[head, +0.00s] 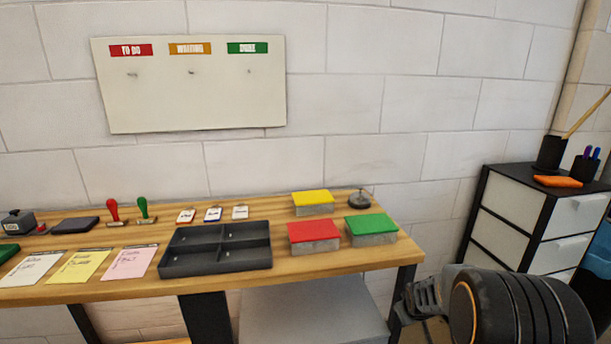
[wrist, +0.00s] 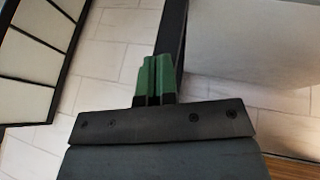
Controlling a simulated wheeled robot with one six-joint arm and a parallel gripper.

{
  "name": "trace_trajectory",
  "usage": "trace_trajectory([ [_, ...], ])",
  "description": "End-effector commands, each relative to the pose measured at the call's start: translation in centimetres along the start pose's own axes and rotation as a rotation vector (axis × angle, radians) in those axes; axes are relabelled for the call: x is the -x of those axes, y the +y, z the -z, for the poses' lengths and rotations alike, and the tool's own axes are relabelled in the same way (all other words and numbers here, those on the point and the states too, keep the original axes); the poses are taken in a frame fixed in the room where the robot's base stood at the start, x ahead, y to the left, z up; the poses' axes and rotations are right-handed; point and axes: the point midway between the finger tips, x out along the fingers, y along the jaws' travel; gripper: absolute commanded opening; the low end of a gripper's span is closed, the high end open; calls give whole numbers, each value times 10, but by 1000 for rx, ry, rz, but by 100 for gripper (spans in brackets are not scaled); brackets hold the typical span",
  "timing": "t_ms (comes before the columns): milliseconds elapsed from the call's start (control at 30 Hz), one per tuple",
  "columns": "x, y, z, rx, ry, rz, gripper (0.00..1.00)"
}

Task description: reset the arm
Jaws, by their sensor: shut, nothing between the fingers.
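My gripper shows in the wrist view (wrist: 155,78) with its two green-tipped fingers together and nothing between them. It points down toward the pale tiled floor, beside a dark bench leg. In the head view my arm is at the lower right, off the right end of the wooden bench (head: 330,262), below the level of its top. The gripper's fingertips cannot be made out in the head view.
The bench holds a dark divided tray (head: 215,270), red (head: 313,231), green (head: 371,223) and yellow (head: 312,197) topped blocks, two stamps and several papers. A drawer cabinet (head: 530,215) stands at the right. A whiteboard (head: 190,95) hangs on the wall.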

Motion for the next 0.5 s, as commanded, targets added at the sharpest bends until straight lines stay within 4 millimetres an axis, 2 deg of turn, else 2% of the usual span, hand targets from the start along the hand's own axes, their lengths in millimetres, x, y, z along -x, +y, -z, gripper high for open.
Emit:
trace_trajectory([
  [33,59,-1,18,-24,-1,8,0],
  [100,115,-10,24,-66,-21,29,0],
  [200,188,-26,24,-124,-48,62,0],
  [300,249,-41,17,-174,-76,98,0],
  [400,296,-54,7,-213,-101,131,0],
  [500,330,-65,-4,-242,-123,159,0],
])
